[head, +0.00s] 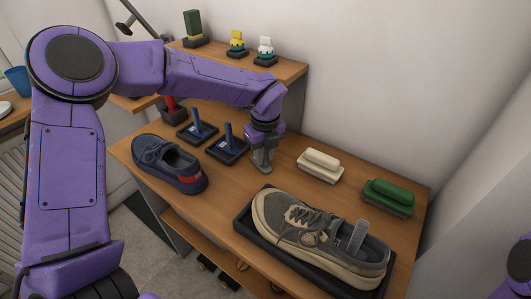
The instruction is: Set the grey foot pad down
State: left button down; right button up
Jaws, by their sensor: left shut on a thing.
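My left gripper (263,164) reaches down over the bench (290,163), between the blue-handled stands and the cream brush. It is shut on a small grey thing, taken as the grey foot pad; its outline is hard to tell from the grey fingers. Whether it touches the bench top cannot be told. A grey-and-tan shoe (300,235) lies in a black tray (243,222) at the front right, with a pale grey upright piece (357,235) in its opening. My right gripper is not in view.
A navy shoe (168,163) stands at the left edge. Blue-handled stands (228,145) are left of the gripper. A cream brush (320,164) and a green brush (388,196) lie to the right. A raised shelf (285,76) holds small figures at the back.

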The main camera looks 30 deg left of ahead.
pick_arm(q)
jog(key=shift+f, duration=0.1)
jog(key=c, duration=1.4)
grip_release()
jog(key=o, duration=0.4)
jog(key=r, duration=1.2)
jog(key=shift+s+d+r+b, duration=0.2)
jog(key=shift+d+b, duration=0.1)
jog(key=shift+b, duration=0.1)
